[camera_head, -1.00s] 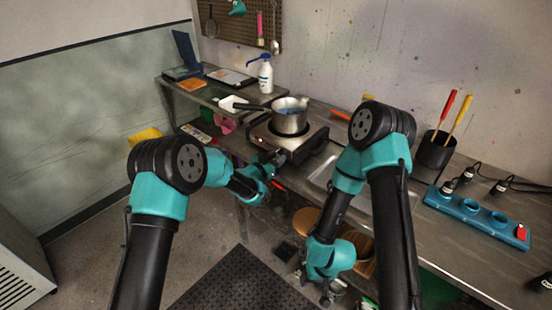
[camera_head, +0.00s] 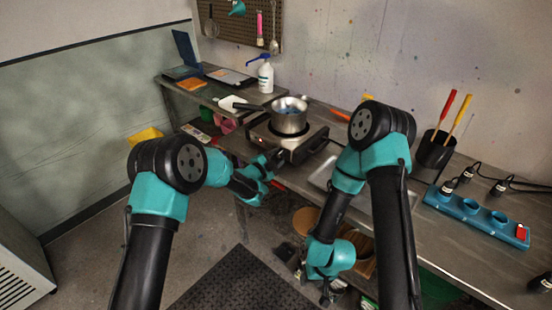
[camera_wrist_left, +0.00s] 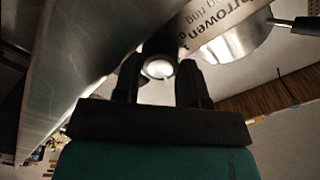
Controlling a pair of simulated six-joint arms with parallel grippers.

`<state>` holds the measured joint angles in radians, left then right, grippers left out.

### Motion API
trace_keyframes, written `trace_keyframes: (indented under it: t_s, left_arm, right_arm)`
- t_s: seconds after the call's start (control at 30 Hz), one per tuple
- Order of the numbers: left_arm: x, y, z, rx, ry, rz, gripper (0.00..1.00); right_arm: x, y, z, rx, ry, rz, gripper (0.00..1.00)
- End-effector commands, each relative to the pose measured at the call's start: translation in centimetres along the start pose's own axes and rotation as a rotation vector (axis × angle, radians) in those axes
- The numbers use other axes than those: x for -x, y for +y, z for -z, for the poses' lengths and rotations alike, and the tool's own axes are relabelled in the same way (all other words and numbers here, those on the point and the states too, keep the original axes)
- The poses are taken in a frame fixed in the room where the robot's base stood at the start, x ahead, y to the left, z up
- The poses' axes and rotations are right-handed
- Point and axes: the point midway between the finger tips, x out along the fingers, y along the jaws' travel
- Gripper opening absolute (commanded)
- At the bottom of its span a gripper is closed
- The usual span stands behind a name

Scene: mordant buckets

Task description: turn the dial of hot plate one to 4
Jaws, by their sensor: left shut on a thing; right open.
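Hot plate one (camera_head: 294,146), a steel and black unit, stands on the bench with a steel pot (camera_head: 291,120) on it. My left gripper (camera_head: 273,158) is at its front. In the left wrist view, its fingers (camera_wrist_left: 158,78) are closed on either side of a round, shiny-ended dial (camera_wrist_left: 160,68) below the plate's printed front (camera_wrist_left: 208,22). The dial's numbers and pointer cannot be read, and the gripper hides the dial in the head view. My right gripper (camera_head: 326,290) is open, low in front of the bench.
A white bottle with a blue top (camera_head: 265,76) stands behind the pot. A steel tray (camera_head: 323,176) lies right of the hot plate. Wooden items sit below the bench.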

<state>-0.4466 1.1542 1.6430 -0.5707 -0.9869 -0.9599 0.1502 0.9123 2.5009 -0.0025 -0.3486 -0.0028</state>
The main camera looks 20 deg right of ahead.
Motion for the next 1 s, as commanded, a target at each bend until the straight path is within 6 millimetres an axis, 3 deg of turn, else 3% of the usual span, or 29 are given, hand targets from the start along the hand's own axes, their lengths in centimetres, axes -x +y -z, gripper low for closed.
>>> trace_keyframes:
  t_s: [0.5,1.0]
  left_arm:
    - [0.02,0.09,-0.04,-0.446,0.0,-0.001,0.15]
    - [0.03,0.11,-0.05,-0.587,0.0,-0.001,0.15]
  right_arm:
    - [0.0,0.0,0.0,0.0,0.0,0.0,0.43]
    - [0.0,0.0,0.0,0.0,0.0,0.0,0.43]
